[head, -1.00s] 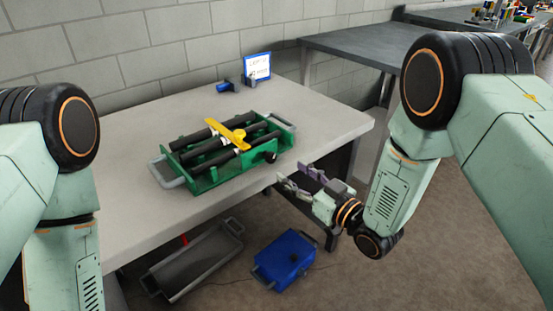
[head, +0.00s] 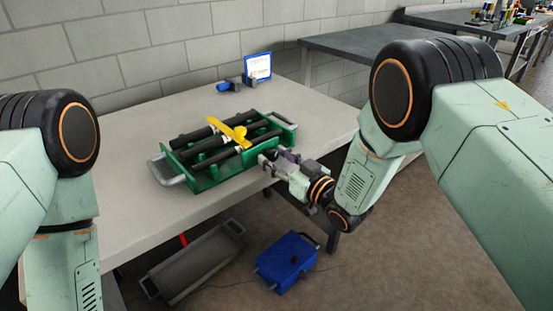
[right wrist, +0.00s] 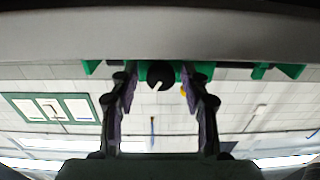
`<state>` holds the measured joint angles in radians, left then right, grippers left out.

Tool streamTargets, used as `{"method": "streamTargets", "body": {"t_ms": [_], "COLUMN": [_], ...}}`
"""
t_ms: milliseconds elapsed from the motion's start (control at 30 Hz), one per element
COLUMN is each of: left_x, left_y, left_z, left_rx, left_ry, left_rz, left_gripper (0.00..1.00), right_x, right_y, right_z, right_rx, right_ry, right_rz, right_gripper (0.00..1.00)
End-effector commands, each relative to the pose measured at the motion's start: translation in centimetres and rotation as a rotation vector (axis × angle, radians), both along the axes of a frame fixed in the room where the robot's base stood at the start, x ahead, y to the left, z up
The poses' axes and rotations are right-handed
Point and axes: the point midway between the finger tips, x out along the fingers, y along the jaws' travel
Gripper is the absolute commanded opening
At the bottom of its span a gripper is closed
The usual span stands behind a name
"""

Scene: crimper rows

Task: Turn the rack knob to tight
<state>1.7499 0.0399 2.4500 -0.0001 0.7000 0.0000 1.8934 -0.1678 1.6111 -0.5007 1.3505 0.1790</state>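The green rack (head: 208,183) with black bars and a yellow handle lies on the table near its front edge. Its black knob (right wrist: 160,73) shows in the right wrist view, on the rack's side, with a pale mark on its face. My right gripper (head: 273,160) is open at the rack's right front end. In the right wrist view its two fingers stand on either side of the knob, with gaps between. I cannot tell how deep the fingers reach. In the head view the fingers largely hide the knob. My left gripper is out of view.
The grey table (head: 130,215) has free room left of and behind the rack. A small sign (head: 258,67) and a blue-and-black item (head: 231,85) stand at the back. A grey tray (head: 195,265) and a blue box (head: 287,262) are below the front edge.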

Motion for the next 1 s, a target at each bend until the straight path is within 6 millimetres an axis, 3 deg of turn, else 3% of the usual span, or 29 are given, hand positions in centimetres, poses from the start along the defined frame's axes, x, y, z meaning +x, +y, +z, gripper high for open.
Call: {"method": "streamTargets", "body": {"t_ms": [500,733,1000], "left_x": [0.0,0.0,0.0], "left_y": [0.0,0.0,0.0], "left_z": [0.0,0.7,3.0], "left_rx": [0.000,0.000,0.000], "left_ry": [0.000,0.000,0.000], "left_rz": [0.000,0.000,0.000], "left_gripper": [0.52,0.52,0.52], "right_x": [-0.1,-0.1,-0.2], "right_y": [0.1,0.1,0.1], "right_z": [0.0,0.1,0.2], "right_rx": [0.000,0.049,0.264], "right_ry": [0.000,0.038,0.202], "right_rz": [0.000,-0.001,-0.001], "right_gripper": [0.00,0.00,0.00]}}
